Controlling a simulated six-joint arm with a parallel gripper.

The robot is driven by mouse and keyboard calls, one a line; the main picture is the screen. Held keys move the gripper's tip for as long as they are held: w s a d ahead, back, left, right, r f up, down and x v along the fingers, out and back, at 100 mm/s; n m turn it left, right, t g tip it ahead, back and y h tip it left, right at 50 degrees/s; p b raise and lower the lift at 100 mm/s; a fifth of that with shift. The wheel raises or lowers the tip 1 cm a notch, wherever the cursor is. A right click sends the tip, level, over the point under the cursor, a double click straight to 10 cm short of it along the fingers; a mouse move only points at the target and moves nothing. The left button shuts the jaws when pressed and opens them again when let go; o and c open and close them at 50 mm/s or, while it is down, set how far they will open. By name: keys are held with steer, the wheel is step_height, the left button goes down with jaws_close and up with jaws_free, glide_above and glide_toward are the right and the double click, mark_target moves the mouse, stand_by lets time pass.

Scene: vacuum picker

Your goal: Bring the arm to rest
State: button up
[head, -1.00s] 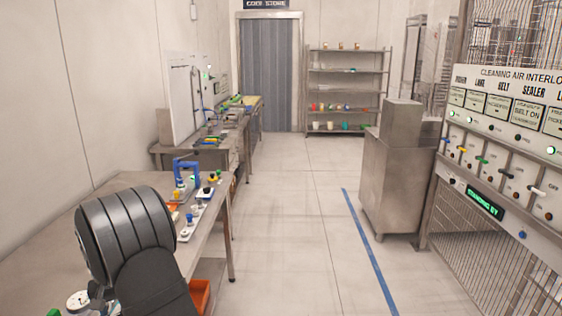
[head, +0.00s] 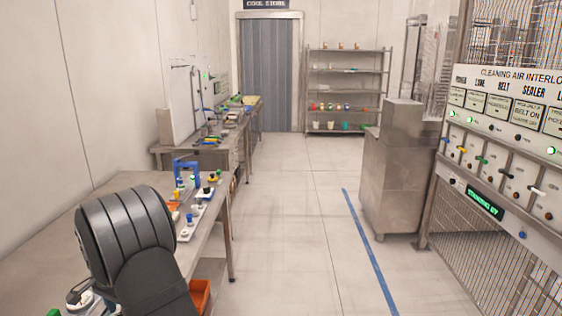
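A large dark ribbed joint of my own arm (head: 128,235) fills the lower left of the head view, with a dark link below it running off the bottom edge. My gripper cannot be made out. What my gripper holds, if anything, is not shown.
A steel bench (head: 110,188) on the left carries a blue frame (head: 186,168) and several small items. An orange bin (head: 200,297) sits below. A steel cabinet (head: 392,185) and a control panel (head: 505,130) stand on the right. The floor (head: 285,220) between is clear.

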steer(key=m, duration=0.4)
stand_by(0.3)
steer(key=shift+o, duration=0.2)
